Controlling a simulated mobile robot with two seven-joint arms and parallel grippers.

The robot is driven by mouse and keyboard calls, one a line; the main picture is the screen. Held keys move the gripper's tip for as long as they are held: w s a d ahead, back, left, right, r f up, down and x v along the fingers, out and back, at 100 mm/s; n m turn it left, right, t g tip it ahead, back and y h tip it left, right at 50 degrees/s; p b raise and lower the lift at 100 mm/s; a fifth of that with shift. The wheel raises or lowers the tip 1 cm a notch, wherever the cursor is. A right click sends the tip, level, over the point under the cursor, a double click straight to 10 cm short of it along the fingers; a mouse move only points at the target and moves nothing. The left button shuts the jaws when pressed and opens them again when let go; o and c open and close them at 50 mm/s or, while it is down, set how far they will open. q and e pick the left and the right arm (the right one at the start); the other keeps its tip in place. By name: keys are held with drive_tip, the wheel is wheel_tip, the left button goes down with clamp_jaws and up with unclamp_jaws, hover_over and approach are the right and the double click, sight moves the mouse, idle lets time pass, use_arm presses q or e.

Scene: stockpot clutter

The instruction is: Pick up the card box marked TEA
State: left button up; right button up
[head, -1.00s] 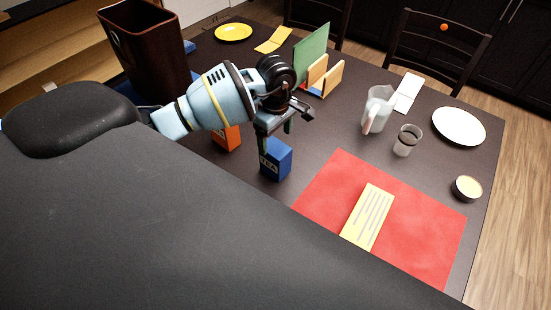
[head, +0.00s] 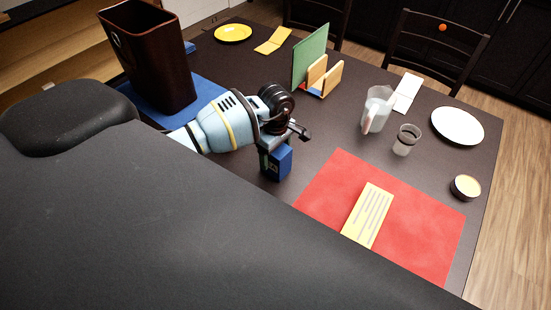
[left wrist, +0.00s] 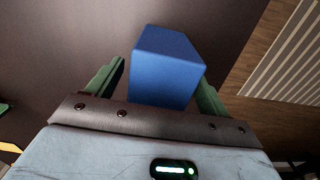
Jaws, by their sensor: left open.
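The blue card box marked TEA (head: 281,165) stands upright on the dark table; in the head view my gripper covers its top and most of its lettering. In the left wrist view the plain blue box (left wrist: 166,75) lies between two green fingers. My left gripper (head: 275,150) is open, with its fingers lowered on either side of the box. In the left wrist view a gap shows at the left finger; whether the right finger touches the box I cannot tell. My right gripper is not in view.
A red mat (head: 420,225) with a yellow striped card (head: 367,215) lies to the right. A dark brown bin (head: 150,60) stands on a blue mat (head: 208,92) at the left. A jug (head: 377,108), glass (head: 406,140) and letter rack (head: 325,78) stand farther back.

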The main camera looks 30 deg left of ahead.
use_arm(q)
drive_tip(key=c, duration=1.1)
drive_tip(key=shift+o, duration=0.2)
drive_tip(key=shift+r, duration=0.1)
drive_tip(key=shift+a+r, duration=0.1)
drive_tip(key=shift+r, duration=0.35)
drive_tip(key=shift+s+r, duration=0.2)
drive_tip(key=shift+r, duration=0.45)
drive_tip(key=shift+s+r, duration=0.15)
drive_tip(key=shift+r, duration=0.45)
drive_tip(key=s+a, duration=0.1)
drive_tip(key=s, duration=0.6)
drive_tip(key=s+a+r, duration=0.1)
drive_tip(key=s+a, duration=0.1)
drive_tip(key=s, duration=0.6)
drive_tip(key=shift+a+r, duration=0.2)
drive_tip(key=shift+a, duration=0.1)
